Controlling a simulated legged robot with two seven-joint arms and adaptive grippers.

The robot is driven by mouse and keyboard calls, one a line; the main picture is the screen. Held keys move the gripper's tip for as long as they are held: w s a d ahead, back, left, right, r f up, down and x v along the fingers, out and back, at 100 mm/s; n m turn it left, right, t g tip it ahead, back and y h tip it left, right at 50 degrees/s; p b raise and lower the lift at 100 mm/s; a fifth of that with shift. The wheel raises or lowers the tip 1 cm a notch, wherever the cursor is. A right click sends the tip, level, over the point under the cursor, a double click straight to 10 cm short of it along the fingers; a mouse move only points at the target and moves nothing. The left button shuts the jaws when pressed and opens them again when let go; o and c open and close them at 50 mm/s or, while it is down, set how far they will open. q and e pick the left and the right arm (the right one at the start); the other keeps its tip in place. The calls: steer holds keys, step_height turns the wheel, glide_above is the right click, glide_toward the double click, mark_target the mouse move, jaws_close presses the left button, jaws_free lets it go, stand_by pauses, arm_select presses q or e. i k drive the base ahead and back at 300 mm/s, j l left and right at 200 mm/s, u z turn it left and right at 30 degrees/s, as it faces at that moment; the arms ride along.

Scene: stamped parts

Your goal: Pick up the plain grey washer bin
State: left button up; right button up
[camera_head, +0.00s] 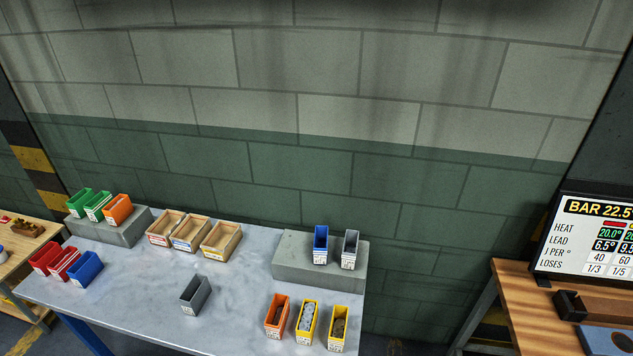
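Two grey bins are in the head view. One grey bin (195,294) stands alone on the middle of the metal-topped table (140,298); it looks dark and empty inside, and I cannot make out a clear label on it. Another grey bin (350,250) stands on the right grey block (310,273), beside a blue bin, with a pale label on its front. Its contents are too small to tell. Neither of my grippers is in view.
Orange (277,316) and yellow bins (306,322) stand at the table's front right. Wooden boxes (190,234) are at the back. Red and blue bins (86,269) are left, below a block with green and orange bins (118,210). Space around the lone grey bin is clear.

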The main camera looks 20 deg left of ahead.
mark_target(194, 298)
steer(key=u, duration=1.7)
